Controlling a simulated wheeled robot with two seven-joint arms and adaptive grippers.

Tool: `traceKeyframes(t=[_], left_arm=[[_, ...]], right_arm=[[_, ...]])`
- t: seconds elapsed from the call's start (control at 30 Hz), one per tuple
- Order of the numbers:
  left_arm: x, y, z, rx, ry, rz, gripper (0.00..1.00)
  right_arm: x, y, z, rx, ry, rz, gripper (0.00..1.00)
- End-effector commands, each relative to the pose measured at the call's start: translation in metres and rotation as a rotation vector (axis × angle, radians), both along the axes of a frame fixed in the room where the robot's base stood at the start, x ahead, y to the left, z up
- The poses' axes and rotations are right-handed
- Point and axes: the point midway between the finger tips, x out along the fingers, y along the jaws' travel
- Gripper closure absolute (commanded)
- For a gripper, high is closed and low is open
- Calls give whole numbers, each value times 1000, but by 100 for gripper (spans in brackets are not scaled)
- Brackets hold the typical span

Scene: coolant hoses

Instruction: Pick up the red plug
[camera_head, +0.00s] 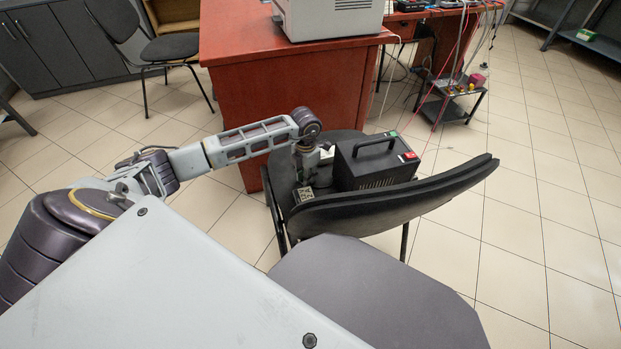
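A black box-shaped device (372,170) with a top handle stands on the seat of a black chair. A small red patch (409,156) shows at its upper right edge; I cannot tell whether it is the red plug. No other clear plug shows. My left gripper (308,180) points down over the chair seat, just left of the black device. Its fingers are small and partly hidden, so I cannot tell whether they are open or hold anything. A small dark block with light markings (303,195) is just below it. My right gripper is out of view.
The chair's backrest (400,200) curves in front of the device. A red desk (285,85) with a pale machine (330,15) stands behind. A small cart (452,100) with cables is at the back right. Tiled floor at right is clear.

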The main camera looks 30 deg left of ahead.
Motion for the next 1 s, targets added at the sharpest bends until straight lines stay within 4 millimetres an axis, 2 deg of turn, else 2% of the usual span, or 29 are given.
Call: traceKeyframes(t=[0.3, 0.47, 0.8, 1.0], left_arm=[[0, 0, 0, 0, 0, 0, 79], [0, 0, 0, 0, 0, 0, 99], [0, 0, 1, 0, 0, 0, 100], [1, 0, 10, 1, -1, -1, 100]], right_arm=[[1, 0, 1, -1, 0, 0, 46], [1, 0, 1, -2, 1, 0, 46], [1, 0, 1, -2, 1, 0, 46], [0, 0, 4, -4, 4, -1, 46]])
